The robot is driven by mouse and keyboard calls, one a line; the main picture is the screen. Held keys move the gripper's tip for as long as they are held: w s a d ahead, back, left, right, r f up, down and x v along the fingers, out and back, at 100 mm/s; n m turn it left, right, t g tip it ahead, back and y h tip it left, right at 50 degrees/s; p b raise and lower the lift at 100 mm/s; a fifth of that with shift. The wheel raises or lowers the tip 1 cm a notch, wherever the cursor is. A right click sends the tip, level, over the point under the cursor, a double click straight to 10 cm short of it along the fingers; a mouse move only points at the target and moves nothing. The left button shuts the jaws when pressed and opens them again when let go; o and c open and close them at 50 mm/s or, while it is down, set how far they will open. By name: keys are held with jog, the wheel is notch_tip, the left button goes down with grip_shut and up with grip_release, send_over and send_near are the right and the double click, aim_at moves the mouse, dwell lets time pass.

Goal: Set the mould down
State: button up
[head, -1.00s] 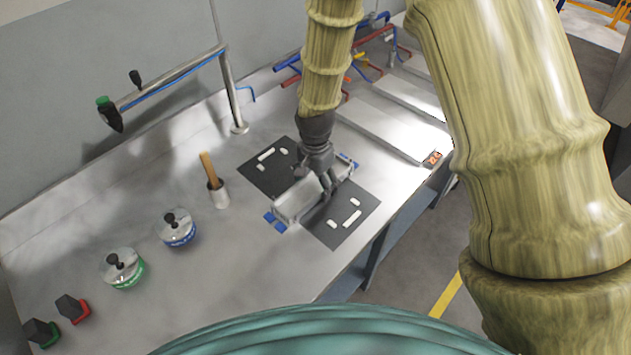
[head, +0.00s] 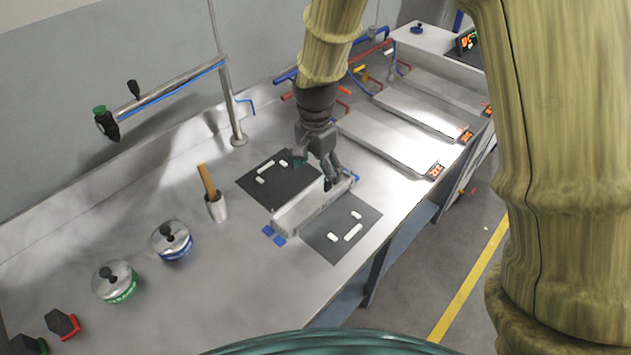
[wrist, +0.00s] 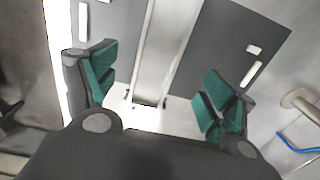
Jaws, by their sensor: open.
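The mould (head: 311,207) is a long silver-grey block. It lies on the bench between two dark mats, with blue marks at its ends. In the wrist view the mould (wrist: 163,50) runs away from me between the fingers. My gripper (head: 315,172) is just above the far part of the mould. Its fingers are spread wide, with green pads showing in the wrist view (wrist: 160,92), and hold nothing. Whether the underside of the mould is flush with the bench is hard to tell.
The dark mats (head: 275,178) carry white pieces. A cup with a wooden handle (head: 215,206), a blue-ringed lidded pot (head: 172,240) and a green-ringed one (head: 114,283) stand left. Metal plates (head: 395,145) with displays lie at the right. A post with a pipe (head: 232,100) rises behind.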

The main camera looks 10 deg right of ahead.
jog(key=shift+r, duration=1.45)
dwell(0.4)
